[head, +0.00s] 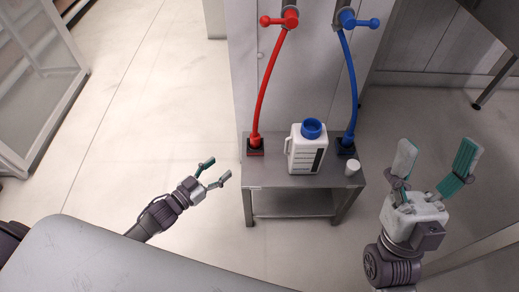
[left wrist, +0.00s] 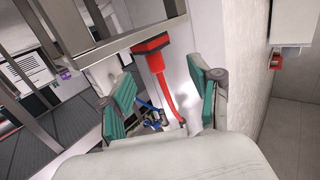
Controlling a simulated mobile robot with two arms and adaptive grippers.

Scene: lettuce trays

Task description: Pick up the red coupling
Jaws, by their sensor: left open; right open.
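The red coupling (head: 255,147) sits at the back left corner of a small grey metal table, at the lower end of a red hose (head: 264,95). In the left wrist view the red coupling (left wrist: 152,50) appears beyond and between my left fingers, with the hose running from it. My left gripper (head: 218,170) is open and empty, to the left of the table and apart from the coupling. My right gripper (head: 435,155) is open and empty, right of the table.
Red and blue valves (head: 290,18) are on the wall behind. The floor left of the table is clear.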

